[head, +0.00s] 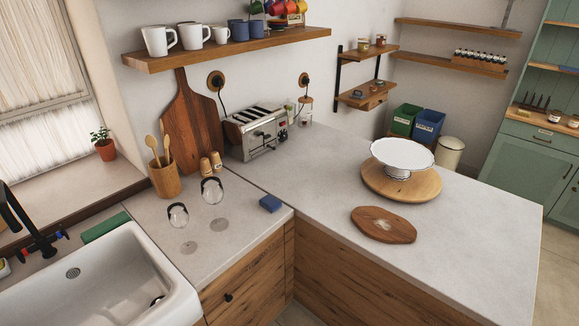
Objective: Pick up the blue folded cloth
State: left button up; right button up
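A small blue folded cloth (270,203) lies flat on the light worktop (330,218), near its front edge at the inner corner. It looks like a compact rectangular block, and nothing covers it. Neither my left nor my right gripper shows in the head view.
Two clear glass items (211,190) stand left of the cloth. A steel toaster (256,132) is behind it. A wooden board (384,224) and a white cake stand (402,155) are to the right. A white sink (95,280) is at lower left. The worktop around the cloth is clear.

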aim_at(270, 204)
jog(key=i+z, duration=0.15)
jog(key=i, duration=1.1)
jog(key=i+j+z, duration=0.1)
jog(key=i, duration=1.15)
